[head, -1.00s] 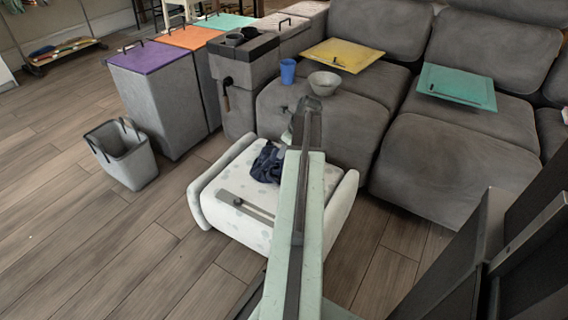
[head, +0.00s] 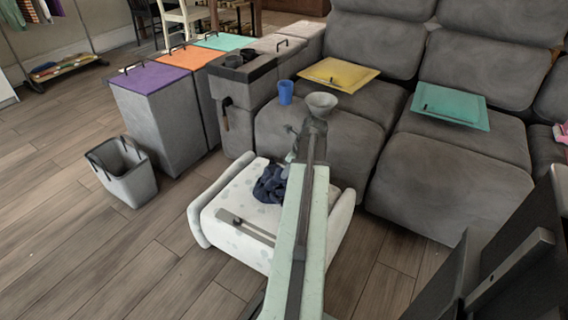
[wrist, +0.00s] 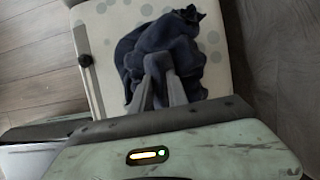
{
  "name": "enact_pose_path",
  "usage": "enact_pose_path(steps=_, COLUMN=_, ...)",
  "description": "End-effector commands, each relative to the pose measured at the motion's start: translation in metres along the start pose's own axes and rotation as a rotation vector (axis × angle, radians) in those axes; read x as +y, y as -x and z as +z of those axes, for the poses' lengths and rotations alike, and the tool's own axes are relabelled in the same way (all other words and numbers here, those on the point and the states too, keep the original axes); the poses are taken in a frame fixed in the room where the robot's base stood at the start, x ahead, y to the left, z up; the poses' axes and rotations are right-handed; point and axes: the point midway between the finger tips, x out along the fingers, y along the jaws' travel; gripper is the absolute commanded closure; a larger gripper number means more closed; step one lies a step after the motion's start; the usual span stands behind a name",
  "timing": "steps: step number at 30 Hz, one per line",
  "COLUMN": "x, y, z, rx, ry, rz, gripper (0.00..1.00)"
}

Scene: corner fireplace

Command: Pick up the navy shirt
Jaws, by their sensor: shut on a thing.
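The navy shirt (head: 269,184) is a crumpled dark blue heap on the pale spotted ottoman (head: 225,205). In the wrist view the shirt (wrist: 168,45) fills the upper middle, and the fingers of my gripper (wrist: 160,75) are pressed into its near side, shut on its cloth. I cannot tell whether the shirt is clear of the ottoman. In the head view my arm covers the right side of the shirt and the fingertips are hard to make out.
A grey basket (head: 124,172) stands on the floor at left, near bins with purple (head: 150,77) and orange lids. The grey sofa (head: 415,165) stands behind and to the right, with a blue cup (head: 285,92) and a bowl (head: 321,103) on it.

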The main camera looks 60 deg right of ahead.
Motion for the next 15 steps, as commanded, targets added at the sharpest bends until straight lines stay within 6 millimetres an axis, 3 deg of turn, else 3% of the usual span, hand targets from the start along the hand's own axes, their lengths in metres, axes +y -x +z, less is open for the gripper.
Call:
enact_pose_path(steps=3, x=0.023, y=0.016, z=-0.027, rx=0.0, ry=-0.003, rz=0.0, gripper=1.0)
enact_pose_path(steps=9, x=0.05, y=0.036, z=-0.064, rx=0.0, ry=-0.003, rz=-0.001, gripper=1.0)
enact_pose_path(steps=15, x=0.061, y=0.045, z=-0.082, rx=0.0, ry=-0.001, rz=0.003, gripper=1.0)
